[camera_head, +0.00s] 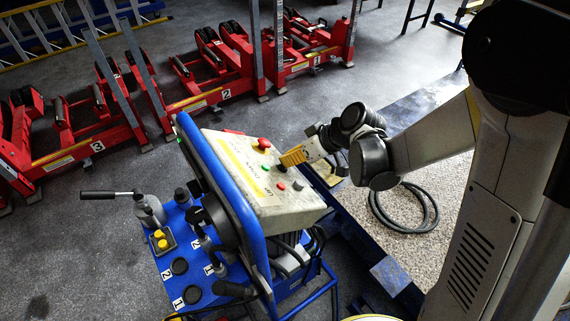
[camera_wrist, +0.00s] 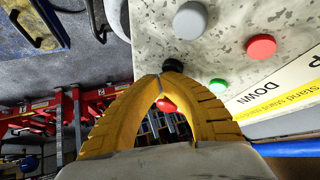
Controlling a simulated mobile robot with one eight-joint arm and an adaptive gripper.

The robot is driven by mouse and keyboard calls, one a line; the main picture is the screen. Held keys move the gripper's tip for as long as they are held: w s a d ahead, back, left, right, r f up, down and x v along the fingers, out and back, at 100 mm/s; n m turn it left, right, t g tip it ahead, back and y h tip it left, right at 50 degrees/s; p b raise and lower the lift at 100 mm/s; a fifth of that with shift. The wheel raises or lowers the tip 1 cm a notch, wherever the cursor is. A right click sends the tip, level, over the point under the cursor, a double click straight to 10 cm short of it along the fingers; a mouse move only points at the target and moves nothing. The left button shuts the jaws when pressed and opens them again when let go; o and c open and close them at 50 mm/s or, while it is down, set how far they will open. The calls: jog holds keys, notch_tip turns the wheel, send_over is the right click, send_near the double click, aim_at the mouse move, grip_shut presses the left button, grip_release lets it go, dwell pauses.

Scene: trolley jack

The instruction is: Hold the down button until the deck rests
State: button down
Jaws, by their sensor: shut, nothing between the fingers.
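A pale, speckled control panel (camera_head: 290,205) sits tilted on a blue-framed trolley (camera_head: 225,175). My gripper (camera_head: 283,160) is over its upper right part with yellow fingers closed together and empty. In the wrist view the fingertips (camera_wrist: 160,77) point at a black button (camera_wrist: 173,66), close to it or touching; I cannot tell which. A green button (camera_wrist: 218,86), a red button (camera_wrist: 261,46) and a grey button (camera_wrist: 190,20) are also on the panel. A yellow and white label (camera_wrist: 285,92) reads "DOWN". Which button it marks is unclear. I cannot make out the deck for certain.
A red mushroom knob (camera_head: 264,143) stands on the panel near my gripper. Red lifting stands (camera_head: 210,95) line the back. A lever (camera_head: 107,195) juts out left of the trolley. A black cable (camera_head: 405,227) lies at right. Grey floor is open at left.

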dwell(0.7)
jog(key=shift+w+d+r+p, duration=0.35)
jog(key=shift+d+r+p, duration=0.15)
jog(key=shift+r, duration=0.25)
jog(key=shift+w+d+r+p, duration=0.3)
jog(key=shift+d+r+p, duration=0.15)
jog(key=shift+r, duration=0.2)
jog(key=shift+w+d+r+p, duration=0.25)
jog(key=shift+d+r+p, duration=0.2)
jog(key=shift+r, duration=0.2)
jog(key=shift+w+d+r+p, duration=0.35)
jog(key=shift+r+p, duration=0.1)
jog(key=shift+r, duration=0.2)
